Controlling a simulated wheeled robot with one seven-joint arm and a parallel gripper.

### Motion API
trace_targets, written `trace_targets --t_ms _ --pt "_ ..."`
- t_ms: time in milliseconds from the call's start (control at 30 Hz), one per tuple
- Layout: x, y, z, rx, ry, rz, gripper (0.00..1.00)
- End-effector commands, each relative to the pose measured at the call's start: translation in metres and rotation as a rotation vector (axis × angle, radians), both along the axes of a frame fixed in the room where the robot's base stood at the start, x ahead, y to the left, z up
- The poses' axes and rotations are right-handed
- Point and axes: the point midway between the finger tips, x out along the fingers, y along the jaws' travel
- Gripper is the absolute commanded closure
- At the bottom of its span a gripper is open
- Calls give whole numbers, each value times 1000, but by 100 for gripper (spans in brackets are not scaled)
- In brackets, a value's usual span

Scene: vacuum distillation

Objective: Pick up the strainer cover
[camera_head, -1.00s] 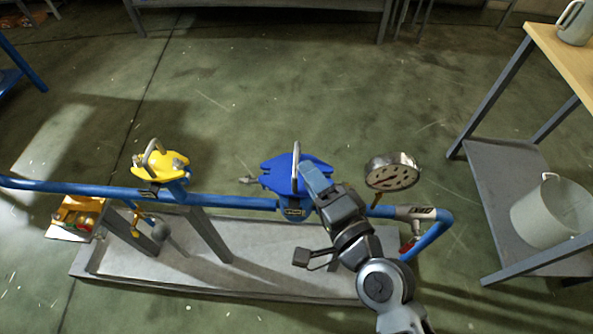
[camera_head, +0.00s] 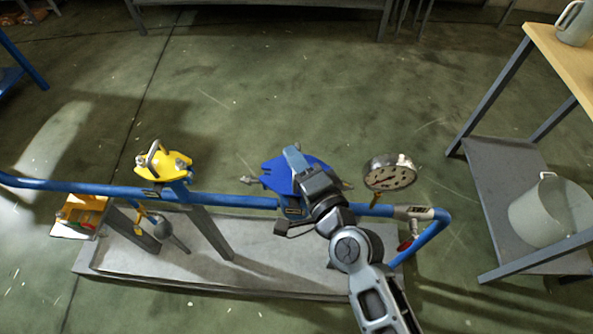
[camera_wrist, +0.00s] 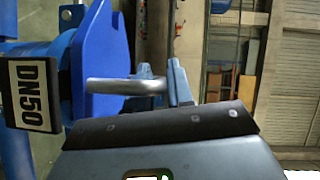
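The blue cover (camera_head: 277,176) sits on the blue pipe's body and has a metal loop handle; in the head view my arm hides much of it. In the wrist view the cover's blue plate (camera_wrist: 104,55) stands at left, with its grey handle (camera_wrist: 120,87) reaching towards my fingers. My gripper (camera_head: 293,153) is over the cover at the handle. In the wrist view my gripper (camera_wrist: 163,76) is at the handle's outer end. I cannot tell whether the fingers are closed on it. A yellow cover (camera_head: 160,164) with its own handle sits further left on the pipe.
A pressure gauge (camera_head: 389,173) stands close to the right of my gripper. The blue pipe (camera_head: 235,201) runs above a grey base (camera_head: 250,262). A shelf table (camera_head: 487,165) with a bucket (camera_head: 550,212) is at right. The floor behind the pipe is clear.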

Motion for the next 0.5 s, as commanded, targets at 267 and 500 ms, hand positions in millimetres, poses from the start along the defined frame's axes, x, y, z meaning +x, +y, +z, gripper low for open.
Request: trace_targets --t_ms 267,500 --pt "0 0 0 0 0 0 100" --pt "0 0 0 -1 1 0 100"
